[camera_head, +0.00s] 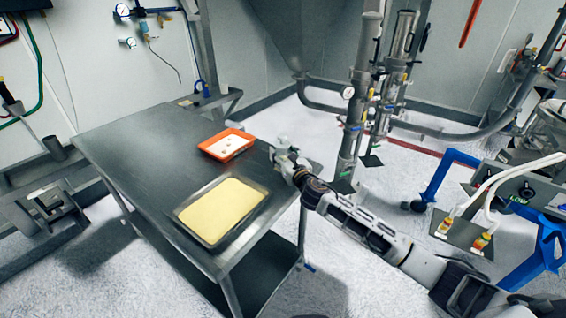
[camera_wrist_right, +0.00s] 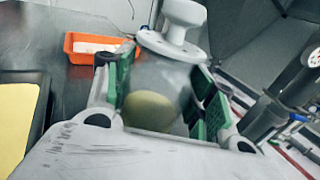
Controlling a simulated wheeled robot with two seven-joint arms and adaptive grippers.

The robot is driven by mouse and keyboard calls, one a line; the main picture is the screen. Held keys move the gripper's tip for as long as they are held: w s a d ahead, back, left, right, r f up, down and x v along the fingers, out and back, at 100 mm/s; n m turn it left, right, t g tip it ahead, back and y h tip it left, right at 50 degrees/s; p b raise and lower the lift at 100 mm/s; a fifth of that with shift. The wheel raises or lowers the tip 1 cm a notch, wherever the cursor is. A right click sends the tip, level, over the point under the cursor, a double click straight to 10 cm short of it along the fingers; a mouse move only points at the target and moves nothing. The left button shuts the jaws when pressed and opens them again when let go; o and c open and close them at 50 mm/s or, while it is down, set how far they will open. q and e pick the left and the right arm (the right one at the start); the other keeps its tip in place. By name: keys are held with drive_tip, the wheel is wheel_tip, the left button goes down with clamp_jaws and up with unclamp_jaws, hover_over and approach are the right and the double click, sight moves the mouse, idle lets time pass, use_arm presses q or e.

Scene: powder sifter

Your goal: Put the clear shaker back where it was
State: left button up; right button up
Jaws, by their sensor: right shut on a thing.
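The clear shaker (camera_wrist_right: 160,88) has a white lid with a knob and holds some yellow powder. My right gripper (camera_wrist_right: 158,98) is shut on it, with green finger pads on both sides of its body. In the head view, my right gripper (camera_head: 281,155) is at the right edge of the metal table (camera_head: 135,150), just right of the orange tray. The shaker (camera_head: 283,142) shows small there and looks upright. Its base is hidden, so I cannot tell whether it touches the table. My left gripper is not in view.
The orange tray (camera_head: 227,146) with small white pieces stands on the table. A metal tray of yellow powder (camera_head: 222,208) lies nearer the front. The table's left half is bare. Pipes (camera_head: 360,90) stand on the floor beyond its right edge.

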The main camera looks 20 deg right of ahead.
wheel_tip(320, 180, down, 3)
drive_tip(key=shift+b, duration=0.4)
drive_tip(key=shift+f, duration=0.2)
drive_tip(key=o, duration=1)
drive_tip(key=shift+f, duration=0.15)
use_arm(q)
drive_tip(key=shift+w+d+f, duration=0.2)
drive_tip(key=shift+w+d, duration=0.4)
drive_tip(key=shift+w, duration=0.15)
use_arm(e)
drive_tip(key=shift+o, duration=0.4)
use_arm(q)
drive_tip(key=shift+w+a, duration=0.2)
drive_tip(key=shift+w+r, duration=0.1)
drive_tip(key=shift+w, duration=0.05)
use_arm(e)
drive_tip(key=shift+s, duration=0.1)
